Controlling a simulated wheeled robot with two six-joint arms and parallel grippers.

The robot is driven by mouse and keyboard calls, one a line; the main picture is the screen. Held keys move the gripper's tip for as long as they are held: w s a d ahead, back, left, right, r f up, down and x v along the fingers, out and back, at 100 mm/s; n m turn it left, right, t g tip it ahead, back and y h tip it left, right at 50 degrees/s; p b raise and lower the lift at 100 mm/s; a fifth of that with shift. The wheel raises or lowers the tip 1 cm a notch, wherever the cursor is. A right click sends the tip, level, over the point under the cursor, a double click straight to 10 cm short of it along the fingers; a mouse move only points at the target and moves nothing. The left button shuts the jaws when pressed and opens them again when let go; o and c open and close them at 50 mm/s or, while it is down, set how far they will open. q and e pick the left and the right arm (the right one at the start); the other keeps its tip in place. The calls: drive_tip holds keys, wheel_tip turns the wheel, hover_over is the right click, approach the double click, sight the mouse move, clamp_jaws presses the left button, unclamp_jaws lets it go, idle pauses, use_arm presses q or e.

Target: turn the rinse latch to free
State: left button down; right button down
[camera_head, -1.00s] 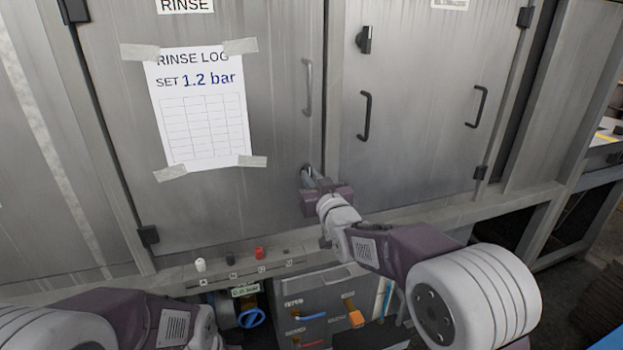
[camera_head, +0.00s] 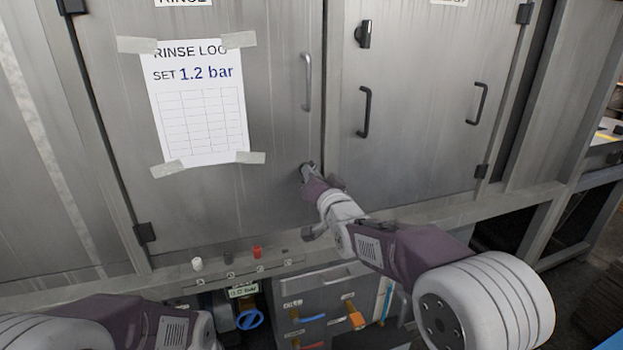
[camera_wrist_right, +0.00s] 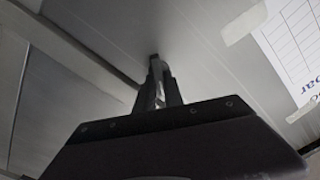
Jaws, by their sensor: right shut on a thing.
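The rinse door (camera_head: 215,195) is a grey metal panel, and it stands shut. My right gripper (camera_head: 308,172) is at the lower right corner of this door, close to the seam with the neighbouring door. It is shut on the rinse latch, which is mostly hidden behind the fingers in the head view. In the right wrist view the fingers (camera_wrist_right: 158,92) close together against the door, with a light sliver of the latch (camera_wrist_right: 159,93) between them. My left arm shows at the lower left of the head view, but its gripper is out of view.
A taped rinse log sheet (camera_head: 198,105) hangs on the rinse door, and a vertical handle (camera_head: 307,82) is above my right gripper. The right door has black handles (camera_head: 365,112) and a dark latch (camera_head: 364,34). Below runs a ledge with small knobs, including a red one (camera_head: 257,252).

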drive_tip(key=m, duration=0.3)
drive_tip(key=m+b, duration=0.1)
drive_tip(key=m, duration=0.6)
drive_tip(key=shift+d+f+b, duration=0.1)
drive_tip(key=shift+f+b, duration=0.2)
drive_tip(key=shift+b, duration=0.05)
drive_tip(key=shift+m, duration=0.4)
drive_tip(key=c, duration=1.4)
unclamp_jaws()
drive_tip(key=shift+c, duration=0.2)
drive_tip(key=v, duration=0.9)
